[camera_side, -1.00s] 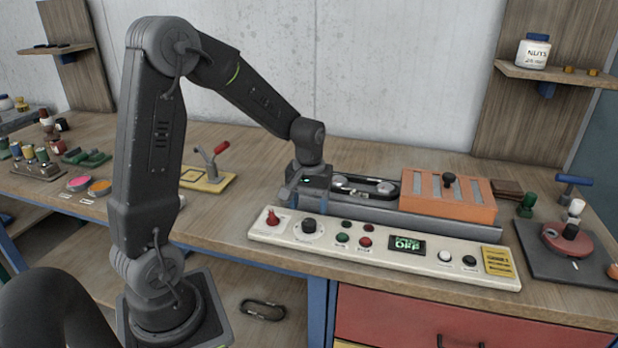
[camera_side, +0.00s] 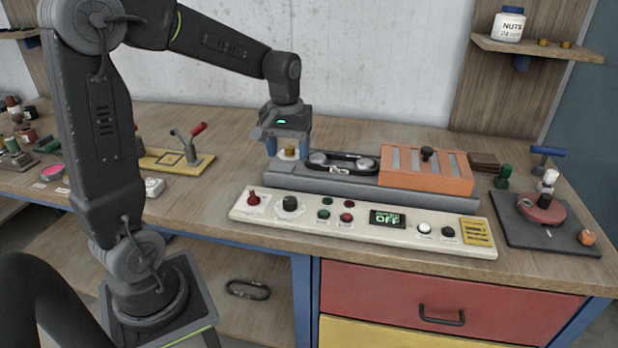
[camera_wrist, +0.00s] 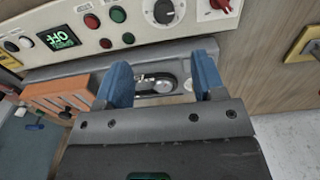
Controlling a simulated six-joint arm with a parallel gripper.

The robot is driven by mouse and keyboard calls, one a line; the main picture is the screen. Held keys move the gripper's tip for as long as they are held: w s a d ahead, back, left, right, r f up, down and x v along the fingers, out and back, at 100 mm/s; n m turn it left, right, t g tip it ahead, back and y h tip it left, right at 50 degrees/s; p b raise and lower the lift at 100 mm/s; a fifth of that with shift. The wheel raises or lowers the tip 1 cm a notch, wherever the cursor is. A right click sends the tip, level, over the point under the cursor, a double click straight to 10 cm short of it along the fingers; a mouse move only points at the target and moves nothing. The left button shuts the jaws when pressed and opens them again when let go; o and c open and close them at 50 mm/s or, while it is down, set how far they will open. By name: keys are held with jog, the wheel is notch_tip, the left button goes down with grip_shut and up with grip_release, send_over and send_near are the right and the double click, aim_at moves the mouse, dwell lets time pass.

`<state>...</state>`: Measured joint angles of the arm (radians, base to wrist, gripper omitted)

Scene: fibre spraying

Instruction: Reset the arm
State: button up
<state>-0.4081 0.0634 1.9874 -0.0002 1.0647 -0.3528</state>
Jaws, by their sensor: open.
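My gripper (camera_side: 287,151) is open, with its blue fingers pointing down over the left end of the grey rail base (camera_side: 330,184). It shows in the wrist view as two blue fingers spread apart (camera_wrist: 163,82). A small brass-coloured piece (camera_side: 291,146) on a pale round seat shows between or behind the fingers in the side view; I cannot tell which. No held object is visible in the wrist view. A black oval unit with metal parts (camera_side: 343,161) sits on the rail, right of the fingers; the wrist view also shows it (camera_wrist: 156,84).
An orange slotted box (camera_side: 425,171) stands at the rail's right. A cream control panel (camera_side: 375,223) with knobs, buttons and an OFF display lies in front. A red-handled lever clamp on a yellow plate (camera_side: 178,160) stands left.

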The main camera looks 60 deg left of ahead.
jog(key=s+d+r+m+t, duration=0.2)
jog(key=s+d+m, duration=0.2)
jog(key=s+d, duration=0.3)
jog(key=s+d+r+m+t, duration=0.3)
jog(key=s+d+m, duration=0.1)
jog(key=s+d, duration=0.2)
jog(key=shift+s+d+m, duration=0.4)
jog(key=shift+d, duration=0.25)
